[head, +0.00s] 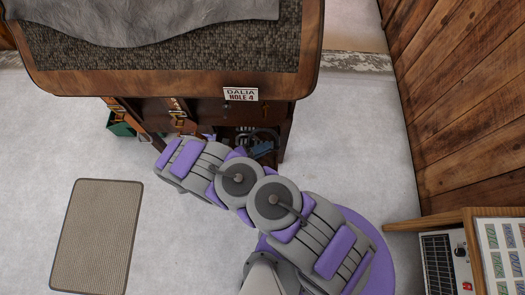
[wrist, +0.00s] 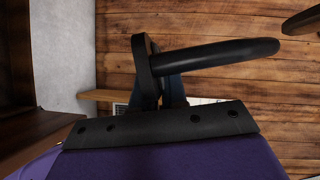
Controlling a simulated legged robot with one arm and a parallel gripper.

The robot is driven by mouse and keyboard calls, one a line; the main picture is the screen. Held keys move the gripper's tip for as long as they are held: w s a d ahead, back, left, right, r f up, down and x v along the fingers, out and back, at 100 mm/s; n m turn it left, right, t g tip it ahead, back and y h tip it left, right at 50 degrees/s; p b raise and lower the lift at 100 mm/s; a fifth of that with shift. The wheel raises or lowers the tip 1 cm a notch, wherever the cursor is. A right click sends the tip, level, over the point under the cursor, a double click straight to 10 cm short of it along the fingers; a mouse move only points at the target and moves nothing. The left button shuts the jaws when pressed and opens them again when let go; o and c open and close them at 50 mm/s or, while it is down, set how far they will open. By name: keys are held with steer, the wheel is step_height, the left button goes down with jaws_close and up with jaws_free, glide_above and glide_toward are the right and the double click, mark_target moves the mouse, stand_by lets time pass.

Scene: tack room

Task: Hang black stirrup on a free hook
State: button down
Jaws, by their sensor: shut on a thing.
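My gripper (head: 262,147) reaches in under the front edge of the brown cabinet, below the white sign, and is partly hidden by my arm. In the wrist view its bluish fingers (wrist: 172,92) are shut on a black piece (wrist: 222,57), which I take to be the black stirrup. It has a flat upright part and a bar reaching right; the rest is hidden or out of frame. Brass-coloured hardware (head: 177,104) shows along the cabinet front, left of my gripper. I cannot tell which hooks are free.
The cabinet (head: 60,85) has a dark textured top with a grey cloth (head: 140,20). A green container (head: 121,128) is at its lower left. A beige mat (head: 97,235) lies on the pale floor. A wooden wall (head: 465,110) and a shelf unit (head: 415,224) stand at right.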

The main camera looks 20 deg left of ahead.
steer(key=w+a+f+b, duration=0.1)
steer(key=w+a+b, duration=0.1)
steer(key=w, duration=0.6)
steer(key=shift+f+b, duration=0.15)
steer(key=shift+b, duration=0.15)
stand_by(0.6)
stand_by(0.6)
steer(key=c, duration=1.1)
jaws_free()
steer(key=shift+a, duration=0.1)
steer(key=p+v, duration=0.2)
steer(key=v, duration=1.5)
steer(key=shift+f, duration=0.15)
steer(key=shift+s, duration=0.15)
